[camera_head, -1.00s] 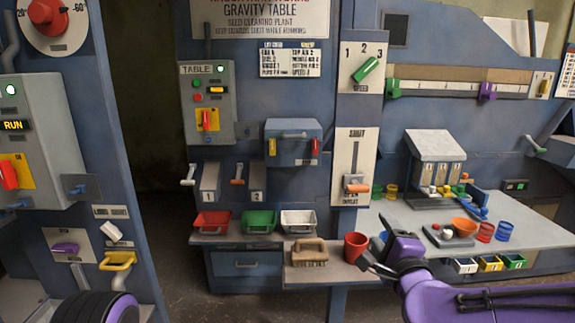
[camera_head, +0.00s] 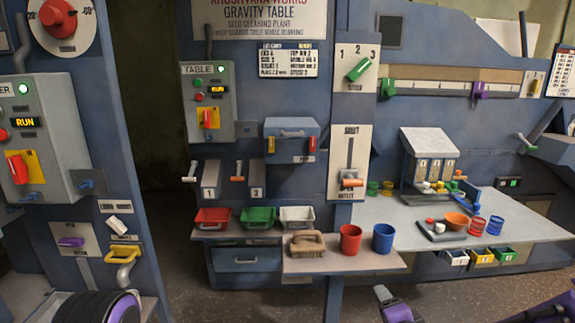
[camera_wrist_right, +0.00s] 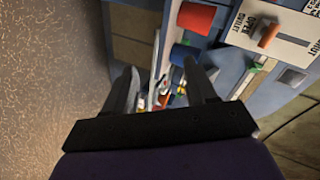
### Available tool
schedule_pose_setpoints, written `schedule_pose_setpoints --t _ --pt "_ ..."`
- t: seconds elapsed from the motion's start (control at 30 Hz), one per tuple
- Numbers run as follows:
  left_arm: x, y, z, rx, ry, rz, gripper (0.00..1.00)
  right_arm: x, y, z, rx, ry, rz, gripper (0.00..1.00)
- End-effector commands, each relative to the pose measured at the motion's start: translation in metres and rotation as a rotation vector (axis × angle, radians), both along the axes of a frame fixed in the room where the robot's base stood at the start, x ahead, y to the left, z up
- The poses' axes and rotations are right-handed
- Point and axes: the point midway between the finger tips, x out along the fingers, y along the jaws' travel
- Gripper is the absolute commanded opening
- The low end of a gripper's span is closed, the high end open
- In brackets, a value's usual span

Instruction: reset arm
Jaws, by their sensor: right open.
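My right gripper shows in the right wrist view (camera_wrist_right: 160,88) with its two dark fingers apart and nothing between them. In the head view only a purple part of my right arm (camera_head: 395,308) shows at the bottom edge, below the shelf; the fingers are hard to make out there. A red bucket (camera_head: 350,240) and a blue bucket (camera_head: 383,238) stand upright side by side on the shelf (camera_head: 320,265), apart from the gripper. Both also show in the wrist view, the red one (camera_wrist_right: 196,18) above the blue one (camera_wrist_right: 184,53). My left gripper is not in view.
A brown brush (camera_head: 306,243) lies left of the red bucket. Red (camera_head: 213,218), green (camera_head: 258,218) and white (camera_head: 297,217) trays sit behind it. A grey worktable (camera_head: 400,215) with a small sorter (camera_head: 430,160) stands to the right.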

Motion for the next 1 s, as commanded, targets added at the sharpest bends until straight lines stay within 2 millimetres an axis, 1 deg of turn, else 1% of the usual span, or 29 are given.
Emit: schedule_pose_setpoints --t 0.03,0.07,0.1,0.17,0.2,0.27,0.3,0.37,0.4,0.5,0.6,0.63,0.73,1.0 --pt "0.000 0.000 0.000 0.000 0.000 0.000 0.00 -0.012 -0.003 -0.027 -0.052 0.062 0.012 0.56" --pt "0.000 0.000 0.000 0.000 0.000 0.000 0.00 -0.019 -0.005 -0.042 -0.085 0.098 0.020 0.56" --pt "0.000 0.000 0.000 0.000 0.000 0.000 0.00 -0.033 -0.010 -0.066 -0.137 0.159 0.031 0.56" --pt "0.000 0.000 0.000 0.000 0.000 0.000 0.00 -0.059 -0.018 -0.105 -0.222 0.262 0.057 0.56" --pt "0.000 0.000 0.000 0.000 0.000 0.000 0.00 -0.081 -0.025 -0.133 -0.285 0.341 0.079 0.56" --pt "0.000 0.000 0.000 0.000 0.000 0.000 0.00 -0.118 -0.037 -0.172 -0.379 0.464 0.118 0.56" --pt "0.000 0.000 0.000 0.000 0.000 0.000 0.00 -0.146 -0.047 -0.195 -0.438 0.545 0.147 0.56" --pt "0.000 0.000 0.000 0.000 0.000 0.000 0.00 -0.187 -0.060 -0.224 -0.518 0.659 0.191 0.56" --pt "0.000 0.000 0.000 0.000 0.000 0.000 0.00 -0.214 -0.069 -0.239 -0.561 0.730 0.219 0.56" --pt "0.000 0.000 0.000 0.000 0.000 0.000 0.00 -0.270 -0.085 -0.265 -0.641 0.867 0.283 0.56" --pt "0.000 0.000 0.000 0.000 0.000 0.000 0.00 -0.305 -0.088 -0.278 -0.676 0.945 0.337 0.56" --pt "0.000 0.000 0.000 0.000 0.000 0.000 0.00 -0.311 -0.085 -0.281 -0.678 0.958 0.348 0.56" --pt "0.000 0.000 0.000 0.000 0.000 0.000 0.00 -0.319 -0.084 -0.284 -0.674 0.975 0.354 0.56" --pt "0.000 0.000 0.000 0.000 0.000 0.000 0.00 -0.318 -0.084 -0.284 -0.671 0.973 0.353 0.56"
